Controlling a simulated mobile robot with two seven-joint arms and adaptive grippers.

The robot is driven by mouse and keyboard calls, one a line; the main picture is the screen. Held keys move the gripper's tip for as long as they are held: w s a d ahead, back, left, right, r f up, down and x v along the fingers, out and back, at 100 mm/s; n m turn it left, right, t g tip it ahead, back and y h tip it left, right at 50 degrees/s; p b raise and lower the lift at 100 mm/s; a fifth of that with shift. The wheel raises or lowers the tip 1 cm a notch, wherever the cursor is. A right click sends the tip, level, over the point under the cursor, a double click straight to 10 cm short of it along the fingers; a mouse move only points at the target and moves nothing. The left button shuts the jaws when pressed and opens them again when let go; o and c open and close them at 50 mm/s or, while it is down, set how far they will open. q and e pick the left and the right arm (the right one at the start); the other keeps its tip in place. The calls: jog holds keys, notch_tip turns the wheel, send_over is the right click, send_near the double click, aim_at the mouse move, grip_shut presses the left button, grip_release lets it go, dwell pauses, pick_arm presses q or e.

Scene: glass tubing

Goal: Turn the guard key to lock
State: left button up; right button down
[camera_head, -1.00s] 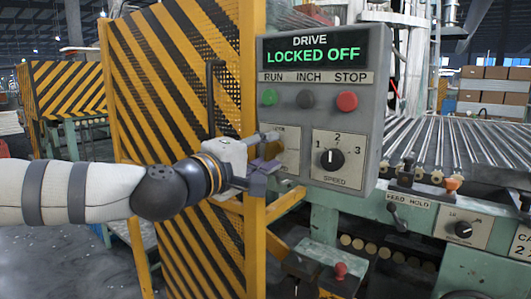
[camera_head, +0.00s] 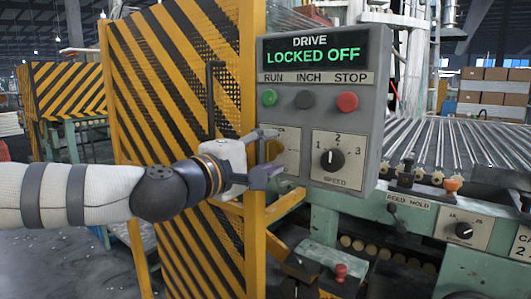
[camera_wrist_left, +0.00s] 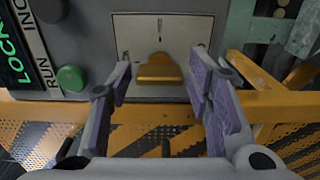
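The guard key is a brass-coloured knob (camera_wrist_left: 158,70) on a pale marked plate (camera_wrist_left: 190,32) in the left wrist view. The left gripper's fingers are spread, one on each side of the key, with visible gaps in the wrist view (camera_wrist_left: 160,88). The drive display (camera_head: 315,53) reads LOCKED OFF in green. My right gripper is not in view.
The grey control box (camera_head: 384,110) carries green, dark and red buttons (camera_head: 347,101) and a speed dial (camera_head: 332,160). A yellow-and-black striped guard (camera_head: 170,60) stands behind my left arm. A roller conveyor (camera_head: 450,145) lies to the right.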

pick_arm(q)
jog(key=v, duration=1.2)
